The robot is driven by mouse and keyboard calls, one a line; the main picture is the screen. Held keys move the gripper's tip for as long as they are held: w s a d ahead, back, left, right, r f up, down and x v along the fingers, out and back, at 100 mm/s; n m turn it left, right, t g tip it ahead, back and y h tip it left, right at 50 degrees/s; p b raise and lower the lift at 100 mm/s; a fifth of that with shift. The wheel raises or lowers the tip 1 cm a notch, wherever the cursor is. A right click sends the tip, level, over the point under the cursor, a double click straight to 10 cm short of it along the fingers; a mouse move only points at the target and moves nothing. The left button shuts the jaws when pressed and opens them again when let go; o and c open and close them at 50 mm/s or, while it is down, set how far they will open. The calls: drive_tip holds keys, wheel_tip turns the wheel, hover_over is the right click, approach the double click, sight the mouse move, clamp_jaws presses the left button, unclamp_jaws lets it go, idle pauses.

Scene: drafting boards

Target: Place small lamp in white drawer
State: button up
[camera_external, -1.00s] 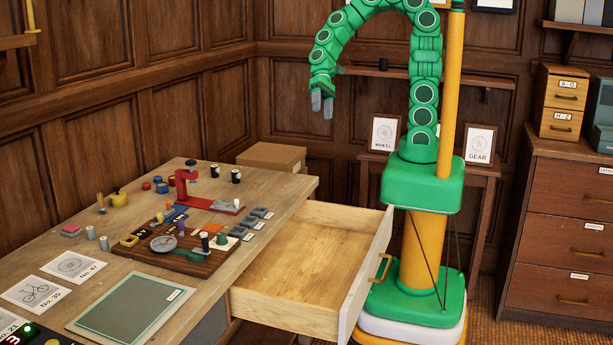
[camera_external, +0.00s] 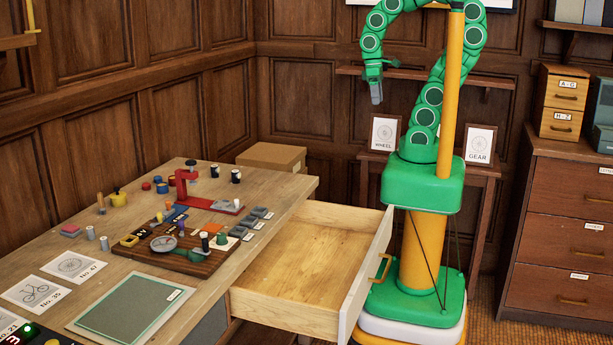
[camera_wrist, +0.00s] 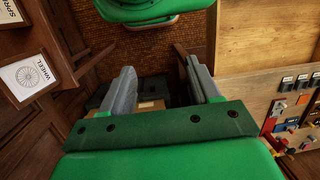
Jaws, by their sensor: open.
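The white drawer (camera_external: 362,276) is pulled out from the right side of the desk. Its front is white with a brass handle, and its pale wooden inside looks empty. I cannot pick out the small lamp for certain among the small things on the desk. My gripper (camera_external: 376,92) hangs high in the air, beyond and above the drawer, with its fingers pointing down. In the wrist view my gripper (camera_wrist: 163,88) has its two grey fingers spread apart with nothing held between them.
The desk (camera_external: 215,180) holds a wooden board (camera_external: 196,268) crowded with small parts, a red stand (camera_external: 181,188), several small cylinders and a green mat (camera_external: 130,307). A cardboard box (camera_external: 272,157) stands behind it. Framed WHEEL (camera_external: 384,133) and GEAR (camera_external: 479,146) pictures stand at the back.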

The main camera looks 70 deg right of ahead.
drive_tip(key=d+h, duration=0.1)
drive_tip(key=d, duration=0.1)
drive_tip(key=shift+s+d+m, duration=0.15)
drive_tip(key=shift+d+m, duration=0.15)
drive_tip(key=shift+m, duration=0.1)
drive_tip(key=w+a+f+t, duration=0.1)
drive_tip(key=w+a, duration=0.1)
drive_tip(key=w, duration=1)
drive_tip(key=n+t+y, duration=0.1)
drive_tip(key=n+t, duration=0.2)
drive_tip(key=t, duration=0.2)
hover_over(236, 171)
drive_tip(key=s, duration=0.2)
wheel_tip(236, 171, down, 18)
drive_tip(key=shift+d+x, duration=0.1)
drive_tip(key=shift+x, duration=1.7)
drive_tip(key=shift+d+x, duration=0.15)
drive_tip(key=shift+x, duration=1.65)
drive_tip(key=shift+s, duration=0.2)
